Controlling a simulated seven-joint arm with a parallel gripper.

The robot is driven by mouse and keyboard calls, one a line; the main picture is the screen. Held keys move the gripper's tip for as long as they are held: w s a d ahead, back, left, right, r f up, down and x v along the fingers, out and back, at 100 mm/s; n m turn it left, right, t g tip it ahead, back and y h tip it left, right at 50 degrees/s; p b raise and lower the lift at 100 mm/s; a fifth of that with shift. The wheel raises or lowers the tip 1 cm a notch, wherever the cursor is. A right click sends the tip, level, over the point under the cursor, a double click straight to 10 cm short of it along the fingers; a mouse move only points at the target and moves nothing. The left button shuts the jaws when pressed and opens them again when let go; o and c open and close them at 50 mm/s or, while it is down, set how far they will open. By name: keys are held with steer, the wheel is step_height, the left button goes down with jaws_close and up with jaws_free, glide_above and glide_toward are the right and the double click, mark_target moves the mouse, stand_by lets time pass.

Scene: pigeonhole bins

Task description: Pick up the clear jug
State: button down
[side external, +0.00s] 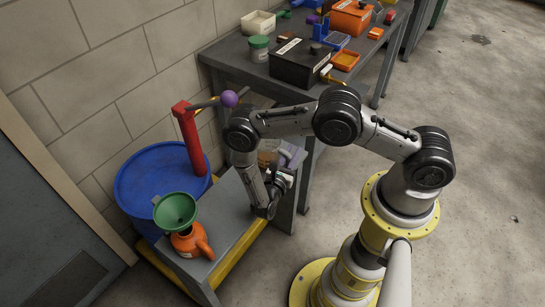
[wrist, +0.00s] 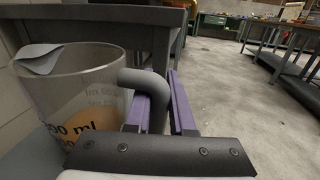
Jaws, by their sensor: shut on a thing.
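The clear jug (wrist: 85,88) fills the left of the wrist view. It is see-through, with a grey spout, dark markings, an orange patch and a grey handle (wrist: 150,84). My gripper (wrist: 166,104) has purple fingers, which are shut on the handle. In the side view, the jug (side external: 267,152) is mostly hidden behind my arm, at the far end of the low grey bench. My gripper (side external: 290,155) is beside it there. The jug looks upright; I cannot tell whether it touches the bench.
An orange can (side external: 190,243) with a green funnel (side external: 175,211) stands on the bench's near end. A blue drum (side external: 150,180) with a red pump (side external: 190,140) stands beside the bench. A taller table (side external: 232,60) with boxes is behind. The floor at right is clear.

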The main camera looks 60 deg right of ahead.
steer(key=shift+r, duration=0.2)
steer(key=shift+r, duration=0.6)
steer(key=s+a+r, duration=0.1)
steer(key=a, duration=0.8)
steer(key=s+a+r, duration=0.1)
steer(key=s+a, duration=0.1)
steer(key=a, duration=0.6)
steer(key=shift+s+a, duration=0.25)
steer(key=shift+a, duration=0.15)
